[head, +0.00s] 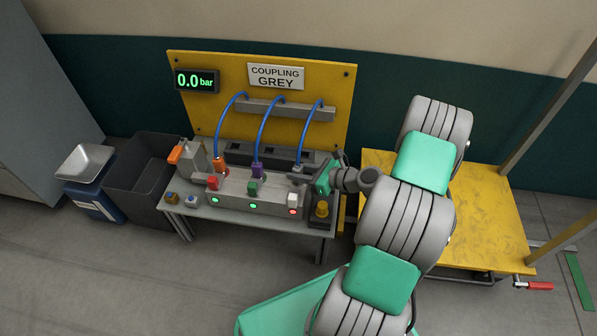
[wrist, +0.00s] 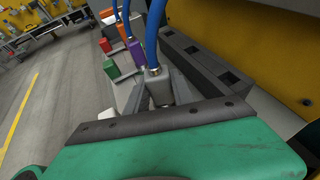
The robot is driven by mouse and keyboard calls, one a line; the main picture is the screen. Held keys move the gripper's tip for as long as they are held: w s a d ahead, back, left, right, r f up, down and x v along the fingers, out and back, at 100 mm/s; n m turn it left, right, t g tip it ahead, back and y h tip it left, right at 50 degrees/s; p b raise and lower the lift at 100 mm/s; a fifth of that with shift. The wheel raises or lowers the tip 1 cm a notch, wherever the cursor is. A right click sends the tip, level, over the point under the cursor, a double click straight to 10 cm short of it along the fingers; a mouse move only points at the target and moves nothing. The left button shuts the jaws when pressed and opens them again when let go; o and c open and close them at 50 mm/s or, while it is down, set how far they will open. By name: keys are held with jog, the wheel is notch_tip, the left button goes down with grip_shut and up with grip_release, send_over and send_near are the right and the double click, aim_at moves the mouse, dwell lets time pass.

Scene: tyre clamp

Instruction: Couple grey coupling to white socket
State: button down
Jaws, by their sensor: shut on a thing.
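The grey coupling (wrist: 160,88) hangs on the end of a blue hose, upright between the two fingers of my gripper (wrist: 157,80) in the wrist view. In the head view my gripper (head: 299,178) is at the right end of the grey socket block (head: 240,190), shut on the grey coupling (head: 298,168). The white socket's block (head: 292,200) shows just in front of my gripper, with a red light (head: 292,212) below it. My fingers hide the coupling's lower end, so I cannot tell whether it touches the socket.
Orange (head: 220,164) and purple (head: 257,169) couplings stand at the red (head: 212,182) and green (head: 252,188) blocks, with green lights. A dark slotted rack (wrist: 205,62) runs behind. The display (head: 196,81) reads 0.0 bar.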

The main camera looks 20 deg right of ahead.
jog(key=shift+f, duration=0.5)
jog(key=c, duration=1)
grip_release()
jog(key=p+v, duration=0.3)
jog(key=v, duration=0.4)
jog(key=s+a+r+n+g+h+p, duration=0.1)
jog(key=a+r+n+g+p, duration=0.35)
jog(key=r+n+p, duration=0.6)
jog(key=s+a+r+n+g+h+p, duration=0.1)
jog(key=a+r+n+g+h+p, duration=0.3)
jog(key=r, duration=1.1)
jog(key=s+a+r+n+h+p, duration=0.1)
jog(key=s+a+r+n+p, duration=0.1)
jog(key=r, duration=0.7)
jog(key=s+a+r+n+h+p, duration=0.1)
jog(key=s+a+r+n+p, duration=0.1)
jog(key=s+r+n+p, duration=0.3)
jog(key=s+a+r+n+h+p, duration=0.1)
jog(key=s+a+r+n+p, duration=0.1)
jog(key=s+r+n+p, duration=0.2)
jog(key=shift+a+r+n+t+p, duration=0.1)
jog(key=shift+r+n+p, duration=0.5)
jog(key=shift+r+p, duration=0.7)
jog(key=shift+a+r+n+t+p, duration=0.15)
jog(key=shift+r+n+p, duration=0.55)
jog(key=shift+r, duration=1.1)
jog(key=shift+r+n+t+p, duration=0.1)
jog(key=shift+r+n+p, duration=0.35)
jog(key=shift+r+p, duration=0.9)
